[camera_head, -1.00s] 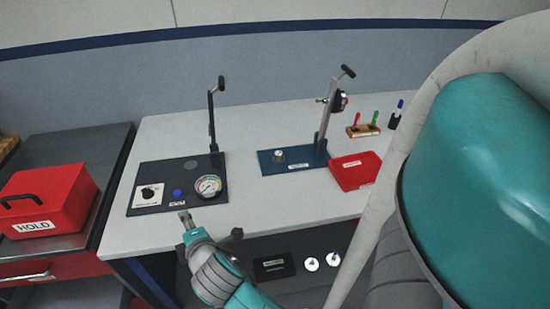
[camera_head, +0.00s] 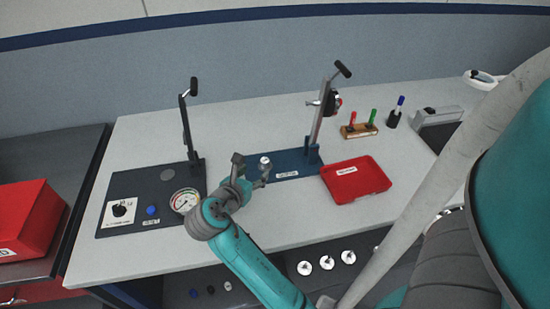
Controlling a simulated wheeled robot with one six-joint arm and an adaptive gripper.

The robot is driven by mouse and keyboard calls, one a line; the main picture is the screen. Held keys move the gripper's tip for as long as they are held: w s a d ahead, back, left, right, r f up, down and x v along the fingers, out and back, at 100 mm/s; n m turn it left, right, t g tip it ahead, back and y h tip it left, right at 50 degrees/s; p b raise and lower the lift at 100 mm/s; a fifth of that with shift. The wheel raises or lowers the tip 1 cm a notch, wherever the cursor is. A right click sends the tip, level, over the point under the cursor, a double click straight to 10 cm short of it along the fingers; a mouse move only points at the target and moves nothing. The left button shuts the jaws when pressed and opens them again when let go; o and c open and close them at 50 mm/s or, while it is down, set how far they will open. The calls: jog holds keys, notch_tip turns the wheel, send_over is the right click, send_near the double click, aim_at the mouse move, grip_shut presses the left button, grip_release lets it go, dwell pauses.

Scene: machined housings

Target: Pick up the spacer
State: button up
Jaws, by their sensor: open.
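A small metal round part (camera_head: 265,160) stands on the blue base of the press fixture (camera_head: 293,163); I cannot tell for sure whether it is the spacer. My gripper (camera_head: 250,168) is open and empty, with its two fingers spread, just in front of and left of that part. One finger partly overlaps the view of the blue base. I cannot tell whether any finger touches the part.
A dark gauge fixture (camera_head: 125,188) with a lever stands at the left of the table. A red tray (camera_head: 356,182) lies right of the blue base. A wooden pen holder (camera_head: 359,131) is behind it. Shiny round parts (camera_head: 326,262) sit on the lower shelf.

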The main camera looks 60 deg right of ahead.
aim_at(263, 163)
jog(key=x, duration=0.4)
jog(key=shift+s, duration=0.1)
jog(key=shift+w+x, duration=0.15)
jog(key=shift+x, duration=1.5)
jog(key=shift+w+x, duration=0.15)
jog(key=shift+x, duration=1.45)
jog(key=shift+f, duration=0.1)
jog(key=shift+a, duration=0.1)
grip_shut()
